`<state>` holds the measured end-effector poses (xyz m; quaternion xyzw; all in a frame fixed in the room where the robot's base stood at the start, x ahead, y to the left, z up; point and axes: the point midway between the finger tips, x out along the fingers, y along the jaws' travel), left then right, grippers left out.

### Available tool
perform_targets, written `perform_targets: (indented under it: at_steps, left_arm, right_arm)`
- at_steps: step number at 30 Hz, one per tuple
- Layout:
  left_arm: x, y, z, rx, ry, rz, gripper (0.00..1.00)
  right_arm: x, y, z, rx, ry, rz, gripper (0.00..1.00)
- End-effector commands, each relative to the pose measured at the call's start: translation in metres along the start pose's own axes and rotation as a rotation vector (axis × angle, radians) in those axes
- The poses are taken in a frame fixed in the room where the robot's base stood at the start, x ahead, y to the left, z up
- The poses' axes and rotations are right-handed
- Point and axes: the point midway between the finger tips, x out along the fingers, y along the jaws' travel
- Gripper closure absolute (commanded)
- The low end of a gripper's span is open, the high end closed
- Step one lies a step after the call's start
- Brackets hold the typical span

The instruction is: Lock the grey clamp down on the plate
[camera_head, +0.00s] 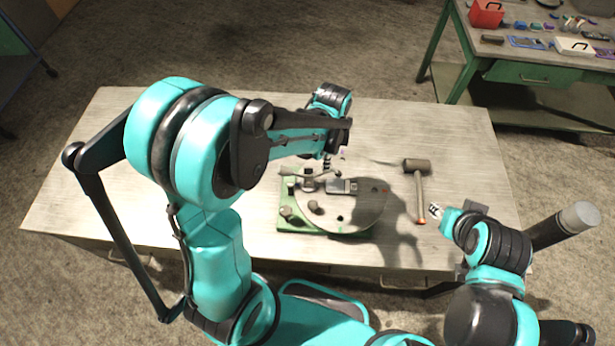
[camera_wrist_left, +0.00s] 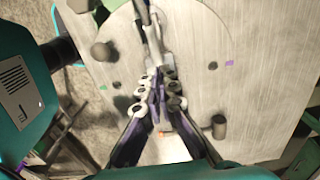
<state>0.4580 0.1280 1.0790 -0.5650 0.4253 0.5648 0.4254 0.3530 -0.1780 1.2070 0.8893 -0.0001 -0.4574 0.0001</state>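The round grey plate (camera_head: 365,212) lies on a green base (camera_head: 287,222) on the workbench; it fills much of the left wrist view (camera_wrist_left: 205,40). A grey clamp (camera_head: 342,187) sits on the plate near its middle. My left gripper (camera_head: 327,163) is over the far part of the plate, at the clamp. In the left wrist view its fingers (camera_wrist_left: 153,50) are drawn close together beside pale metal parts; whether anything is pinched between them is unclear. My right gripper (camera_head: 440,212) is over the bench's right side, and its fingers cannot be made out.
A hammer (camera_head: 418,185) lies on the workbench (camera_head: 455,135) right of the plate. Small dark knobs (camera_head: 313,206) stand on the plate. A second green table (camera_head: 550,68) at the back right carries a red box (camera_head: 486,13) and tools. The bench's far right is clear.

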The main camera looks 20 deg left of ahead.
Motion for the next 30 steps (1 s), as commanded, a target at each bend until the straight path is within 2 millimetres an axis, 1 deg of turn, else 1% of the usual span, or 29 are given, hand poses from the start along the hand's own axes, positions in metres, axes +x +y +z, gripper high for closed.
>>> perform_targets:
  at_steps: [1,19,30]
  left_arm:
    - [0.004,0.0,-0.001,0.001,0.0,0.001,1.0]
    - [0.024,0.0,-0.004,0.0,-0.001,0.001,1.0]
    - [0.022,0.0,-0.004,0.0,0.0,0.001,1.0]
  right_arm:
    - [0.003,0.0,0.002,0.0,0.0,0.0,0.6]
    - [0.018,0.0,0.013,0.0,0.0,0.0,0.6]
    - [0.016,0.0,0.012,0.0,0.0,0.0,0.6]
